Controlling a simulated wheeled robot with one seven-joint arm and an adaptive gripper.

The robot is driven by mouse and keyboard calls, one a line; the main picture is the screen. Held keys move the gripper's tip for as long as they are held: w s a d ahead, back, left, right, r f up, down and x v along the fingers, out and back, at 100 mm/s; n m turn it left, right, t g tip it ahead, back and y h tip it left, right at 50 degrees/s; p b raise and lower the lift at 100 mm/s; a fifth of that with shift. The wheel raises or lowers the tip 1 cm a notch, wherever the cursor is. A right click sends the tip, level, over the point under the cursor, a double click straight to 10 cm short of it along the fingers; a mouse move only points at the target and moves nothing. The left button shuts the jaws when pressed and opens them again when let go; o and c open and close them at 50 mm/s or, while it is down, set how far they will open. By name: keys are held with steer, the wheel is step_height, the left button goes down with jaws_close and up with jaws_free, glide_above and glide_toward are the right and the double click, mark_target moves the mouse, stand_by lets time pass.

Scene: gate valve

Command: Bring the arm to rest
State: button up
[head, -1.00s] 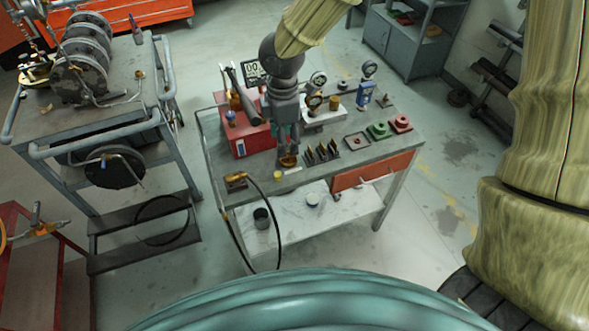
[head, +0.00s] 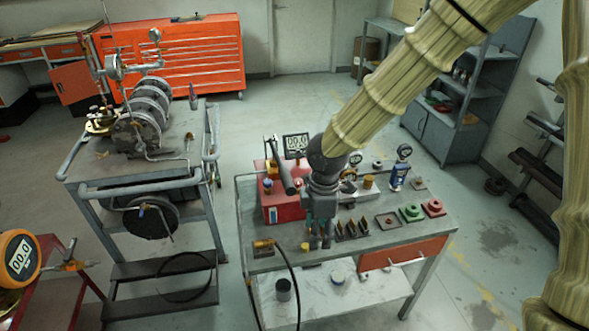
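My arm comes in from the top right, covered in a ribbed tan sleeve. My gripper (head: 319,243) hangs down over the front left part of the grey workbench (head: 343,249). Its two dark fingers point down with a small gap between them, and I see nothing held. Whether the fingertips touch the bench top cannot be told. A small yellow cap (head: 305,247) is just left of the fingers. The gripper body hides part of the red box (head: 277,205) behind it.
Black upright pieces (head: 351,229), a square tray (head: 388,221), a green block (head: 411,212) and a red block (head: 433,207) lie right of my gripper. A valve cart (head: 140,170) is left, with clear floor between.

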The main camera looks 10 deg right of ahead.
steer(key=shift+f, duration=0.1)
steer(key=s+a+f+m+y+b, duration=0.1)
steer(key=s+f+m, duration=0.25)
steer(key=f, duration=0.45)
steer(key=s+f+m+g+y+b, duration=0.1)
steer(key=s+f+m, duration=0.2)
steer(key=s+f, duration=0.3)
steer(key=s+a+f+m+y, duration=0.1)
steer(key=s+f+m, duration=0.25)
steer(key=f, duration=0.55)
steer(key=s+d+f+m+h+b, duration=0.1)
steer(key=s+d+f+m, duration=0.2)
steer(key=s+f, duration=0.3)
steer(key=s+d+f+m+t+h+b, duration=0.1)
steer(key=s+d+f+m+h, duration=0.1)
steer(key=s+d+f+m, duration=0.2)
steer(key=s+d+f, duration=0.2)
steer(key=s, duration=0.1)
steer(key=shift+s+f, duration=0.35)
steer(key=shift+s, duration=0.05)
